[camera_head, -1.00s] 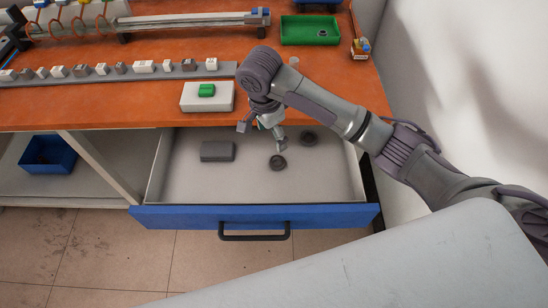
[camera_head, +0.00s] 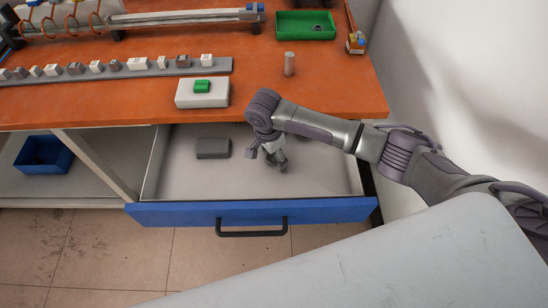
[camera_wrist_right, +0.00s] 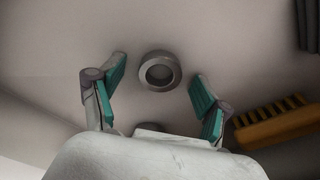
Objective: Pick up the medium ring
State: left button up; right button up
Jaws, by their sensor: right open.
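A round dark grey ring (camera_wrist_right: 159,71) with a hollow centre lies on the drawer floor in the right wrist view. It sits between and just beyond the two teal-padded fingertips, with a gap on each side. I cannot tell from its size alone whether it is the medium one. My right gripper (camera_head: 268,158) is open and empty, pointing down into the open drawer (camera_head: 190,185). In the head view my arm and gripper hide the rings. A second dark shape (camera_wrist_right: 150,127) shows partly behind the gripper body in the wrist view. My left gripper is out of view.
A grey block (camera_head: 213,148) lies in the drawer at left. A yellow brush-like object (camera_wrist_right: 272,122) lies near the right finger in the wrist view. The blue drawer front (camera_head: 250,212) and orange tabletop (camera_head: 330,95) bound the drawer opening.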

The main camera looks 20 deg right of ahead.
jog(key=c, duration=1.3)
